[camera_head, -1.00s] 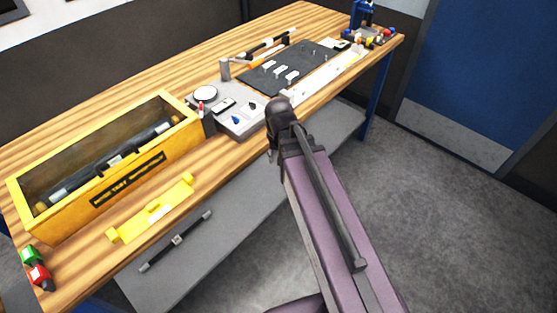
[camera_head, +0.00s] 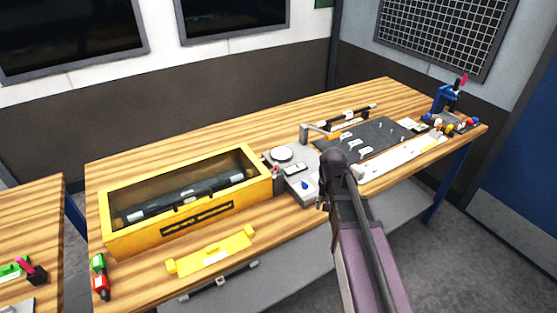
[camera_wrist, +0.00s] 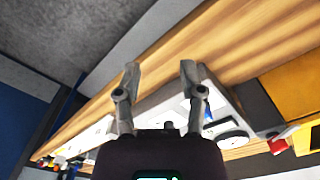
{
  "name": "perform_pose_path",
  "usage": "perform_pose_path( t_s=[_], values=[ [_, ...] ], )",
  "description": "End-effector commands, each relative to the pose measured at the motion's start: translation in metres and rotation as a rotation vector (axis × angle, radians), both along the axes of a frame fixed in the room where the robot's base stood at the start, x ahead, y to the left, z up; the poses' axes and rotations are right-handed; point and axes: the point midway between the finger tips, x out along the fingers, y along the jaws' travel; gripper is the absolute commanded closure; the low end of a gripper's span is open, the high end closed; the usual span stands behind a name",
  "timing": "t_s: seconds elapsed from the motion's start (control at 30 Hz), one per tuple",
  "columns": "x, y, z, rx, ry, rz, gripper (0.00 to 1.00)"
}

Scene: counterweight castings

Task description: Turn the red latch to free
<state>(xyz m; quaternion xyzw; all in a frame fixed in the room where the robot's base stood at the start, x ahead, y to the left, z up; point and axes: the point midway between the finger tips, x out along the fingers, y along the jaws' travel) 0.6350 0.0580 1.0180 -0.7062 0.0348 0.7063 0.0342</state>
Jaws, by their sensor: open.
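I cannot tell for sure which part is the red latch. A small red piece (camera_head: 275,169) stands at the left edge of the grey device (camera_head: 300,190), beside the yellow box. It seems to show in the wrist view (camera_wrist: 278,145) too. A pinkish-red lever (camera_head: 464,80) tops the blue fixture at the far right. Another pinkish-red lever (camera_head: 30,268) sits on a dark block on the left table. My gripper (camera_wrist: 160,70) is open and empty in the wrist view, with the bench edge beyond its fingers. In the head view my arm hides most of it, in front of the grey device.
The yellow box (camera_head: 185,219) holds a dark cylinder. A yellow bracket (camera_head: 211,254) lies before it. Green and red blocks (camera_head: 101,287) sit at the bench's left corner. A black mat (camera_head: 385,134) with small parts lies to the right. Wood behind the box is clear.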

Motion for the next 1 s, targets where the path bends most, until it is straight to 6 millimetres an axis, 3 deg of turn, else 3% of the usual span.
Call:
perform_pose_path(
  t_s=[0.03,0.6,0.8,1.0],
  values=[
    [0.016,0.010,0.019,0.000,0.000,0.004,0.49],
    [0.122,0.113,0.119,0.001,0.000,0.012,0.49],
    [0.150,0.150,0.148,0.001,0.000,0.014,0.49],
    [0.162,0.169,0.160,0.001,0.000,0.014,0.49]
  ],
)
